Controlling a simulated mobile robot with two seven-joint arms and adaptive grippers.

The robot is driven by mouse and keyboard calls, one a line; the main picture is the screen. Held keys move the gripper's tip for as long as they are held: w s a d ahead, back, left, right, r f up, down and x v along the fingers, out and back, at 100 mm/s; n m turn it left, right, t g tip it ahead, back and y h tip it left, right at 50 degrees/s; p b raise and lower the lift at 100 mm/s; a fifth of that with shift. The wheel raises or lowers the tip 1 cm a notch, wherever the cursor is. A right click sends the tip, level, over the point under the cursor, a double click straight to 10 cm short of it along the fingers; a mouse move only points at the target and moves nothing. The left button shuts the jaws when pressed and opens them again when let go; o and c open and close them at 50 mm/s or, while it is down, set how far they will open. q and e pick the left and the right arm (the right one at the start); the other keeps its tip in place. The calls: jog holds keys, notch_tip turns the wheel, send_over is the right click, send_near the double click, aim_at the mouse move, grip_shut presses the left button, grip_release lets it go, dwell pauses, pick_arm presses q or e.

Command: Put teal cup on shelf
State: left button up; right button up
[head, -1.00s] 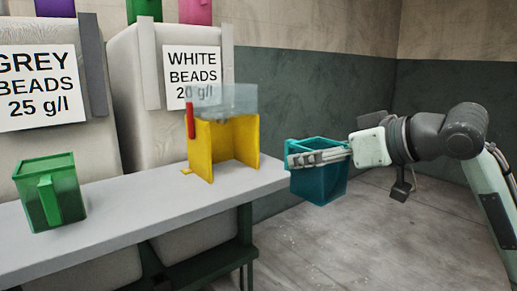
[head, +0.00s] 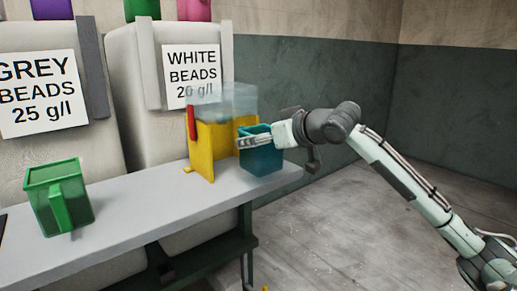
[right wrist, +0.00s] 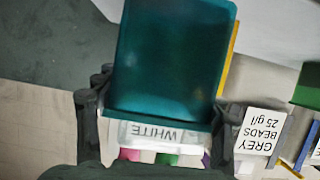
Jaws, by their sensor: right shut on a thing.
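The teal cup (head: 262,160) is at the right end of the grey shelf (head: 135,208), close beside the yellow stand (head: 202,150). My right gripper (head: 255,141) is shut on the cup near its rim, with the arm coming in from the right. In the right wrist view the teal cup (right wrist: 170,60) fills the space between the fingers of my right gripper (right wrist: 158,112). The cup looks upright. I cannot tell whether its bottom touches the shelf. My left gripper is not in view.
A clear container (head: 225,101) tops the yellow stand. A green cup (head: 58,197) stands on the shelf at left. Pale bins labelled grey beads (head: 40,93) and white beads (head: 191,76) stand behind. The shelf between the green cup and stand is clear.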

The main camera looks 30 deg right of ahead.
jog(key=shift+f, duration=1.75)
jog(key=shift+f, duration=0.2)
jog(key=o, duration=1.3)
jog(key=shift+c, duration=0.2)
jog(key=shift+r, duration=0.1)
